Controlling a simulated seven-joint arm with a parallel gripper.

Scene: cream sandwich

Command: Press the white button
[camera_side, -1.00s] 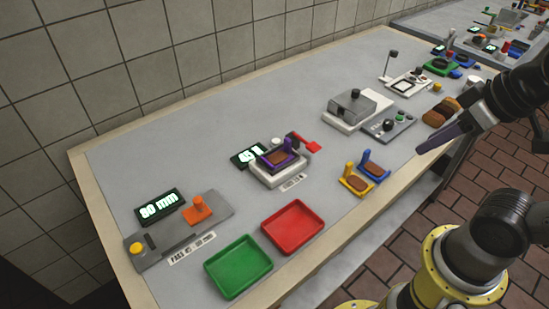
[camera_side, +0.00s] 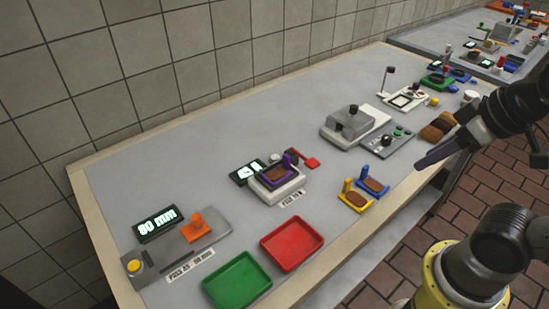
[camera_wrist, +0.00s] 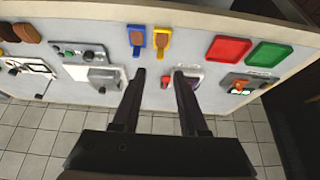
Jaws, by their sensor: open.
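A small pale round button-like knob (camera_side: 275,158) stands at the back of a white device (camera_side: 279,193) near the middle of the table in the side view. A purple holder (camera_side: 287,164) with a brown slice sits on that device. I cannot tell for sure whether the pale knob is the white button. My gripper (camera_side: 421,165) is open and empty, over the table's front right edge and well apart from the device. In the wrist view, my gripper's two fingers (camera_wrist: 159,73) are spread with nothing between them, and the right finger partly hides the white device.
Yellow (camera_side: 353,203) and blue (camera_side: 375,189) holders stand near the front edge. Red (camera_side: 292,243) and green (camera_side: 238,280) trays lie front left. A grey base (camera_side: 177,251) has an orange block and yellow button. A grey press (camera_side: 351,124) stands behind a control panel (camera_side: 387,139).

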